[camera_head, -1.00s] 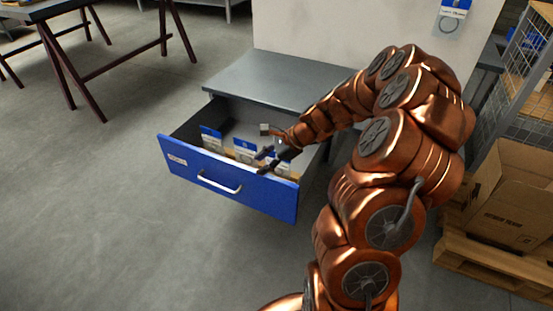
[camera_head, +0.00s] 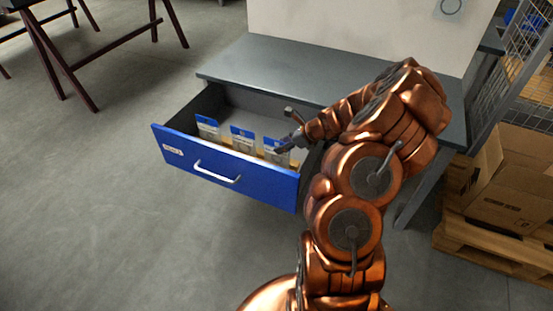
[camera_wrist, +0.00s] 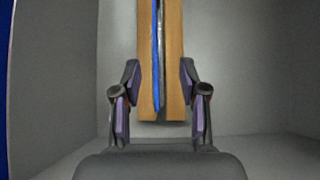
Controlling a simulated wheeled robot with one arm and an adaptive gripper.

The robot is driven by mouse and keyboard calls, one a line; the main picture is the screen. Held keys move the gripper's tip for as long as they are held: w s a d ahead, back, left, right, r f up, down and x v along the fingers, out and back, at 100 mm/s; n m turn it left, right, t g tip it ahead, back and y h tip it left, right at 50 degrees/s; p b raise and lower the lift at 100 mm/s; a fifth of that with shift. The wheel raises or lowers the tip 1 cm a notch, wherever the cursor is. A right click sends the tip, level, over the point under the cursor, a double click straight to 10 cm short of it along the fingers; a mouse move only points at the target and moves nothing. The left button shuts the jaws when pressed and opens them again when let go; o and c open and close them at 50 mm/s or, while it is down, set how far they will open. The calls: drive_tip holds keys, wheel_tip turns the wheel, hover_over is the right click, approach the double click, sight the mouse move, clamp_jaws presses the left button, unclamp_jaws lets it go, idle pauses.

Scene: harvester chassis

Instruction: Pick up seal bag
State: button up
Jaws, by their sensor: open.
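Several small clear bags with blue tops stand upright in a row inside the open blue drawer (camera_head: 225,178): a left bag (camera_head: 208,131), a middle bag (camera_head: 242,139) and a right bag (camera_head: 275,151). I cannot tell which is the seal bag by any label. My gripper (camera_head: 283,145) is at the right bag, inside the drawer's right end. In the wrist view my gripper (camera_wrist: 160,85) is open, with one finger on each side of a thin blue bag edge (camera_wrist: 156,60). The fingers look apart from it.
In the wrist view the bag edge stands between two tan strips (camera_wrist: 175,60). The drawer's grey walls surround the gripper. The grey bench top (camera_head: 270,70) overhangs the drawer's back. Cardboard boxes (camera_head: 505,180) on a pallet stand at right.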

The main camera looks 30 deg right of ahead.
drive_tip(key=shift+b+x, duration=0.3)
drive_tip(key=shift+x, duration=1.45)
drive_tip(key=shift+a, duration=0.1)
drive_tip(key=shift+c, duration=0.2)
drive_tip(key=shift+r, duration=0.1)
clamp_jaws()
